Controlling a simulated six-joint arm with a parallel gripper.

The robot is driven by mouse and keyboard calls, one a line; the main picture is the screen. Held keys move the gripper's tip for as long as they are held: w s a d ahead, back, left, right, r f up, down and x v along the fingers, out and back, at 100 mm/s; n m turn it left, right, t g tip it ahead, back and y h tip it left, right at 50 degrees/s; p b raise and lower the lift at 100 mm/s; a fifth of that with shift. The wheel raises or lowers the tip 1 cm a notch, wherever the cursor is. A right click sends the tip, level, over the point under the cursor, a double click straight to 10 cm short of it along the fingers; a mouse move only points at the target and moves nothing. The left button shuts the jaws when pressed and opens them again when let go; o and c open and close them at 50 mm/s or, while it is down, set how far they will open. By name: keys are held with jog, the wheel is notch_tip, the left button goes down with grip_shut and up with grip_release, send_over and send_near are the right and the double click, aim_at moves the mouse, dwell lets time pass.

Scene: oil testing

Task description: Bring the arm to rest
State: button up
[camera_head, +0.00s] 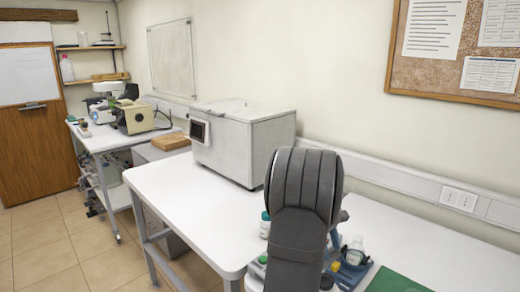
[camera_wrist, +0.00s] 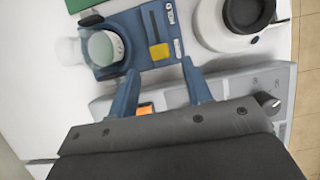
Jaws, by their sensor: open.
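In the wrist view my gripper (camera_wrist: 162,84) shows as two blue fingers standing well apart, with nothing between them. Beyond the fingertips is a blue device (camera_wrist: 135,32) with a yellow button. A clear glass vessel (camera_wrist: 103,47) with a pale greenish round face is at its left side. In the head view my dark grey arm fills the front middle and hides the fingers. The blue device (camera_head: 349,276) and the glass vessel (camera_head: 356,250) show just right of the arm.
A grey box with a knob (camera_wrist: 270,104) lies under the fingers, and a white round appliance (camera_wrist: 226,38) is at upper right. A white bottle (camera_head: 265,229) stands left of my arm. A green mat (camera_head: 395,281) is at right. The white table left of the arm is mostly clear.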

aim_at(337, 265)
jog(key=v, duration=1.3)
jog(key=x, duration=1.8)
jog(key=shift+s+d, duration=0.25)
jog(key=s+d, duration=0.3)
jog(key=shift+r, duration=0.4)
jog(key=v, duration=1.7)
jog(key=d+f+n, duration=0.2)
jog(key=w+d+f+n+t, duration=0.1)
jog(key=d+f+n, duration=0.1)
jog(key=d, duration=0.1)
jog(key=w+d+f+n+t+h, duration=0.1)
jog(key=d+f+n, duration=0.1)
jog(key=d, duration=0.1)
jog(key=shift+w, duration=0.2)
jog(key=shift+d+n, duration=0.3)
jog(key=shift+n, duration=0.1)
jog(key=shift+s+d+r, duration=0.15)
jog(key=shift+s+r, duration=0.15)
jog(key=shift+r, duration=0.2)
